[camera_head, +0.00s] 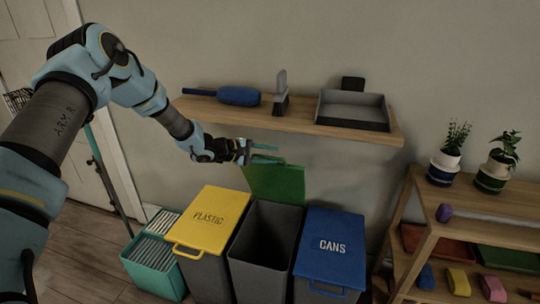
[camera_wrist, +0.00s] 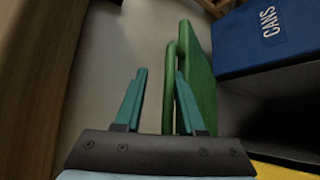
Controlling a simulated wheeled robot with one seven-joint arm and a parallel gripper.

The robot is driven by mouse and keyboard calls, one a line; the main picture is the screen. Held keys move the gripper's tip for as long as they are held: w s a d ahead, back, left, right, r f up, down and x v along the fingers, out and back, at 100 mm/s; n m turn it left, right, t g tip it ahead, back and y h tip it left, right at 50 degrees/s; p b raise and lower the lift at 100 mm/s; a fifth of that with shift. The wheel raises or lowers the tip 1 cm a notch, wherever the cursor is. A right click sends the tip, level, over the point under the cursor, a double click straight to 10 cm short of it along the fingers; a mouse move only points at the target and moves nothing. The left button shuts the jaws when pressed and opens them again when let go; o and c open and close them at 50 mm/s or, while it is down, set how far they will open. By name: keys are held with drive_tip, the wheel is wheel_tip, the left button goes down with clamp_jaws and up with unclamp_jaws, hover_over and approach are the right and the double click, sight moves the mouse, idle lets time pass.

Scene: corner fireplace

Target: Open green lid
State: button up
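The green lid (camera_head: 275,184) stands raised, roughly upright, at the back of the middle grey bin (camera_head: 262,240), whose dark inside is exposed. In the wrist view the green lid (camera_wrist: 203,75) shows nearly edge-on, with its green handle bar (camera_wrist: 170,85) along its left side. My gripper (camera_head: 268,153) is at the lid's upper edge. Its teal fingers (camera_wrist: 160,80) are apart. The handle bar appears between them, close to the right finger; whether they touch I cannot tell.
The yellow PLASTIC bin (camera_head: 205,222) stands left of the open bin, the blue CANS bin (camera_head: 330,250) right. A wooden wall shelf (camera_head: 300,122) with a brush and dustpan is above. A teal crate (camera_head: 157,258) is at left; a plant rack (camera_head: 470,225) is at right.

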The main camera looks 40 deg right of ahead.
drive_tip(key=b+v, duration=0.2)
drive_tip(key=v, duration=0.8)
drive_tip(key=shift+w+a, duration=0.15)
drive_tip(key=shift+a, duration=0.2)
drive_tip(key=shift+r, duration=0.1)
